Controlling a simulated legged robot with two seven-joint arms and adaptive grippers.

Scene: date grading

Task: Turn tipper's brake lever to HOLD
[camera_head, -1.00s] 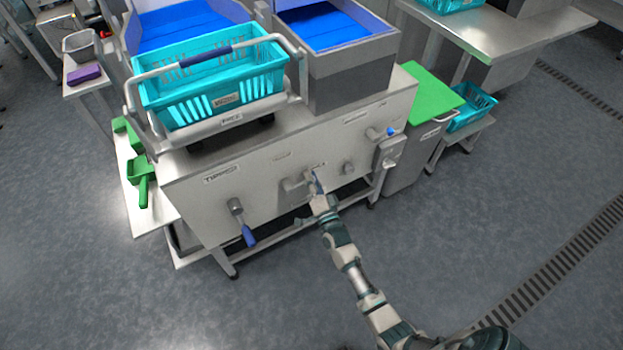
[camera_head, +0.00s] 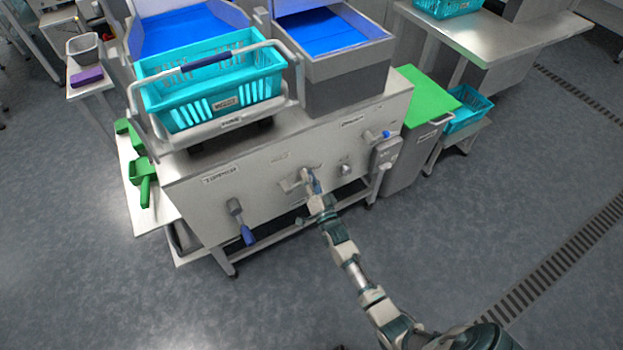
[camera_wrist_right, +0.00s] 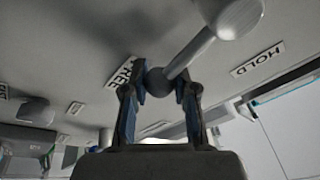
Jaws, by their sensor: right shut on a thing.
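The brake lever (camera_wrist_right: 196,50) is a grey rod running from a round hub at the upper right of the right wrist view down to a dark ball knob (camera_wrist_right: 156,81). My right gripper (camera_wrist_right: 163,88) is shut on this knob. The knob end is close to the FREE label (camera_wrist_right: 124,73); the HOLD label (camera_wrist_right: 258,58) is to the right. In the head view my right gripper (camera_head: 314,186) is at the front panel of the tipper (camera_head: 265,195), beside the lever's grey hub (camera_head: 289,186), and hides most of the lever. My left gripper is not in view.
A blue-handled lever (camera_head: 240,220) hangs on the panel at left, and a small knob (camera_head: 345,169) is to the right. A grey box with a blue-tipped switch (camera_head: 386,135) is farther right. A turquoise basket (camera_head: 215,95) stands on top. The floor in front is open.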

